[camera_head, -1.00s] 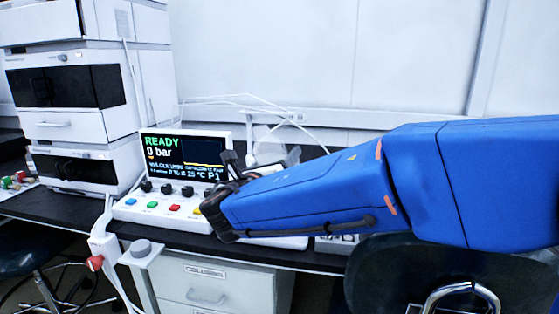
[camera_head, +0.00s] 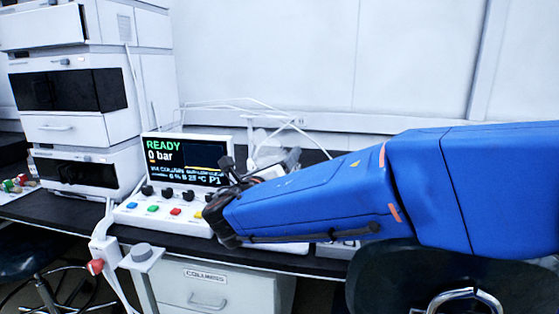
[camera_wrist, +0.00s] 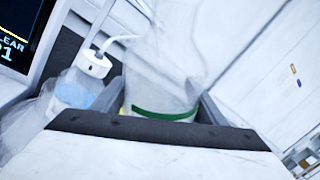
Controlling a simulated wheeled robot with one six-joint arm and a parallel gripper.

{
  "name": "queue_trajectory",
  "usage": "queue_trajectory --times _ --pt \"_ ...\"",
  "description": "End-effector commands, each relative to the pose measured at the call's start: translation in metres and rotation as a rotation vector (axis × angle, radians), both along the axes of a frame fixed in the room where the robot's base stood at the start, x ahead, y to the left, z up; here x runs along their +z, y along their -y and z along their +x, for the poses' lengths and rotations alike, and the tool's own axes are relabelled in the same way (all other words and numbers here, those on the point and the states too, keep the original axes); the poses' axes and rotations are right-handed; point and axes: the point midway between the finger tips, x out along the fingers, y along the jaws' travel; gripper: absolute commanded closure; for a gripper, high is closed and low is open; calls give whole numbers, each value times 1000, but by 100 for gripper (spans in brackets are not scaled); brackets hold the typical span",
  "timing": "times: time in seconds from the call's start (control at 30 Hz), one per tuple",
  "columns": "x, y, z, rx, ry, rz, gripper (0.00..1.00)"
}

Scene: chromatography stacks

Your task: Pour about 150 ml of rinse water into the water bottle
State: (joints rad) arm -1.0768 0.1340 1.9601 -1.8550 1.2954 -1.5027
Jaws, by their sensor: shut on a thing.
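My gripper (camera_wrist: 160,104) is shut on a clear vessel (camera_wrist: 165,65) with a green band, seen in the wrist view. The vessel looks tilted in the picture; its water level cannot be made out. To its left stands a clear bottle (camera_wrist: 74,90) with a white cap and a tube, probably the water bottle; its lower part is hidden by my gripper. In the head view my gripper (camera_head: 258,167) is beside the control panel, mostly hidden by my blue arm. Whether any water is flowing cannot be told.
A control panel (camera_head: 165,214) with coloured buttons and a screen (camera_head: 187,160) reading READY, 0 bar stands on the dark bench (camera_head: 60,208). White instrument stacks (camera_head: 75,126) rise at the left. White tubes (camera_head: 235,108) run behind my gripper. A dark chair (camera_head: 385,280) stands in front.

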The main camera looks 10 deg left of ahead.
Motion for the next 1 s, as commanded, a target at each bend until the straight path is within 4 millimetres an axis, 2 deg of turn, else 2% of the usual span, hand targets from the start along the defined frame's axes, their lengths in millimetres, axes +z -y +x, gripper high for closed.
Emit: queue_trajectory --times 1.0 --pt "-10 8 0 -1 10 -151 81"
